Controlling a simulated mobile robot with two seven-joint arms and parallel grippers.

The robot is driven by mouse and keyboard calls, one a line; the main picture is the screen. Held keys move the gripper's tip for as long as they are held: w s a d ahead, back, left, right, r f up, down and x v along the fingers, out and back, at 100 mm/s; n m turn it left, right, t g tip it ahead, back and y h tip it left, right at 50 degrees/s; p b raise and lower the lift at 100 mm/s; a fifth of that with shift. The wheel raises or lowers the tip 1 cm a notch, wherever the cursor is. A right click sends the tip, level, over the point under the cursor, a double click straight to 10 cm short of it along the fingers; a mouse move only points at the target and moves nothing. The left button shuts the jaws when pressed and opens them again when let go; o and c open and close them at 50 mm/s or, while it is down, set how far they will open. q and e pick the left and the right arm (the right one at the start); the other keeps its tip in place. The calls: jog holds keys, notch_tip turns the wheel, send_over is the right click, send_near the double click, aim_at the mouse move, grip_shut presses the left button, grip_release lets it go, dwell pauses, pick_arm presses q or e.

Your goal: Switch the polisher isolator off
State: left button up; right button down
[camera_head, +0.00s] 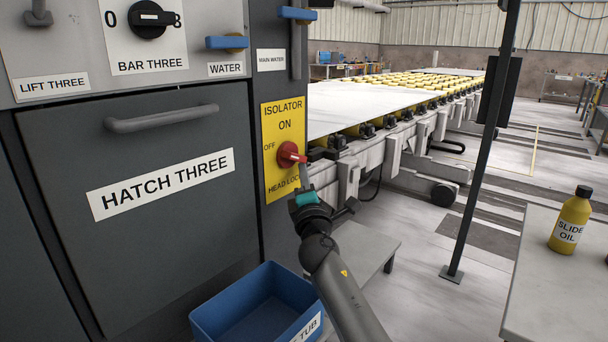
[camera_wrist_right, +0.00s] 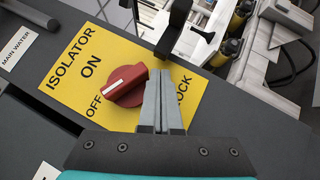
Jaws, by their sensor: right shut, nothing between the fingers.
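The isolator is a red rotary knob (camera_head: 289,154) on a yellow plate (camera_head: 271,120) lettered ISOLATOR, ON, OFF and HEAD LOCK. In the right wrist view the knob (camera_wrist_right: 126,86) has a white mark at its left end, pointing at the word OFF. My right gripper (camera_head: 303,172) is shut and empty. Its fingertips (camera_wrist_right: 158,76) are at the knob's right side, very close; I cannot tell whether they touch it. The fingers cover part of HEAD LOCK in the wrist view. My left gripper is not in view.
A black BAR THREE switch (camera_head: 148,19) and blue-handled WATER lever (camera_head: 228,42) are above left. The HATCH THREE door (camera_head: 150,230) is left. A blue tub (camera_head: 230,308) stands below. A roller line (camera_head: 400,130) and dark post (camera_head: 480,150) are right.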

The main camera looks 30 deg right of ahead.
dwell(0.7)
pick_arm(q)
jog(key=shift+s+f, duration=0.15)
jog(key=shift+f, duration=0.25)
pick_arm(e)
jog(key=v, duration=1.5)
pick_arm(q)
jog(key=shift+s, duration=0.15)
pick_arm(e)
jog(key=shift+s+a, duration=0.1)
jog(key=shift+s, duration=0.05)
